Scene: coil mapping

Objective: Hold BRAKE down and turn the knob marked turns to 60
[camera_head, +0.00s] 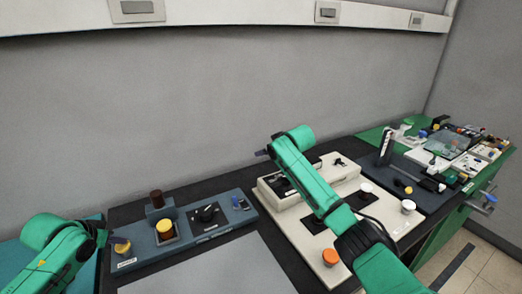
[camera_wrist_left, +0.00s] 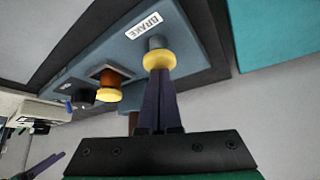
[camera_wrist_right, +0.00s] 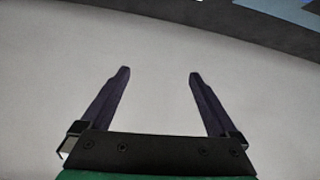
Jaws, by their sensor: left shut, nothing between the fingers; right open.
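The BRAKE button is a yellow cap (camera_head: 122,248) on a grey stem at the left end of a blue-grey panel (camera_head: 137,263); the left wrist view shows its cap (camera_wrist_left: 159,61) and BRAKE label. My left gripper (camera_wrist_left: 159,72) is shut and empty, its fingertips at the cap; contact is hard to tell. It also shows in the head view (camera_head: 116,240). A black knob (camera_head: 206,213) sits farther right on the panel; its marking is too small to read.
A cream unit (camera_head: 287,222) with an orange button (camera_head: 330,257) lies to the right. A bare grey mat (camera_head: 215,268) lies in front.

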